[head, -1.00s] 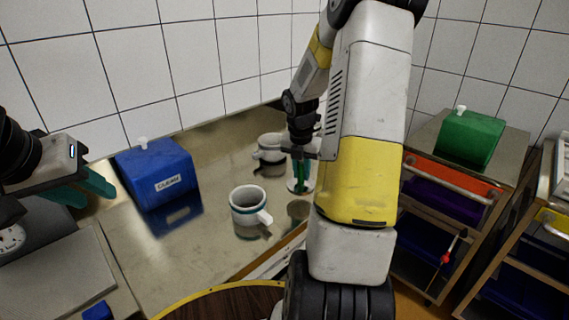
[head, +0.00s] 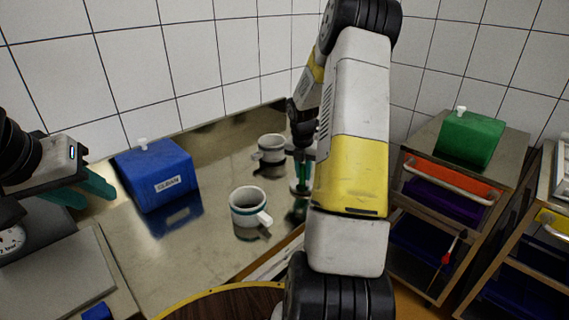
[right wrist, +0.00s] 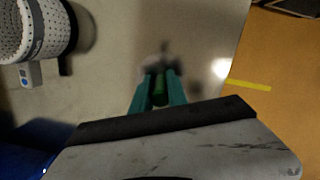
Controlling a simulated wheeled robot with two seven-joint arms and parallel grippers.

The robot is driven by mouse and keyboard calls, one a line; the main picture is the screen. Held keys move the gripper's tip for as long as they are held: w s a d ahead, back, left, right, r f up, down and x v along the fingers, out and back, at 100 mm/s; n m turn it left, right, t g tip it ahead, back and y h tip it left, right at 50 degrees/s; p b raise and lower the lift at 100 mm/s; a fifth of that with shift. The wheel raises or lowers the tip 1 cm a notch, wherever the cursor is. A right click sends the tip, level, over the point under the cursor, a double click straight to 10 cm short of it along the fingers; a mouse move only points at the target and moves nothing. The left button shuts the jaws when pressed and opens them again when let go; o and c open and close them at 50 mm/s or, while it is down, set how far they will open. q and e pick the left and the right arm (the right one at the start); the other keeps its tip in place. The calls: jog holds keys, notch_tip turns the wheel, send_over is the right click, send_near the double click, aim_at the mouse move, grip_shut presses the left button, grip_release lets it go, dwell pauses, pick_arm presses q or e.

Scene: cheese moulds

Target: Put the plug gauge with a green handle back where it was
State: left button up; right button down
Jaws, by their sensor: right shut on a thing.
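My right gripper (right wrist: 158,88) has teal fingers shut on the green handle of the plug gauge (right wrist: 160,97) in the right wrist view. The gauge's blurred grey end shows beyond the fingertips, over the pale worktop. In the head view my right gripper (head: 302,178) is at the right side of the metal worktop, partly hidden by my arm; the gauge cannot be told apart from the fingers there. My left gripper (head: 82,188) is open and empty at the left, beside the blue box. Whether the gauge touches the worktop cannot be told.
A blue box (head: 160,178) stands left. A green box (head: 470,138) tops a drawer cart at right. A perforated mould (right wrist: 35,30) is in the wrist view.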

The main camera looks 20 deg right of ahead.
aim_at(301, 185)
jog(key=c, duration=1.3)
grip_release()
jog(key=shift+f, duration=0.1)
jog(key=s+a+r+m+t, duration=0.1)
jog(key=s+a+r+m, duration=0.25)
jog(key=r, duration=0.65)
jog(key=s+a+r+m, duration=0.3)
jog(key=a+r, duration=0.2)
jog(key=r, duration=0.5)
jog(key=s+a+r+m+t+y, duration=0.1)
jog(key=s+a+r+m+t, duration=0.1)
jog(key=s+a+m, duration=0.4)
jog(key=s+a+r+m+t+y, duration=0.2)
jog(key=s+a+r+m, duration=0.2)
jog(key=s+m, duration=0.9)
jog(key=a+m, duration=0.1)
jog(key=a, duration=0.2)
jog(key=shift+s+a, duration=0.25)
jog(key=shift+s, duration=0.05)
jog(key=shift+r, duration=0.1)
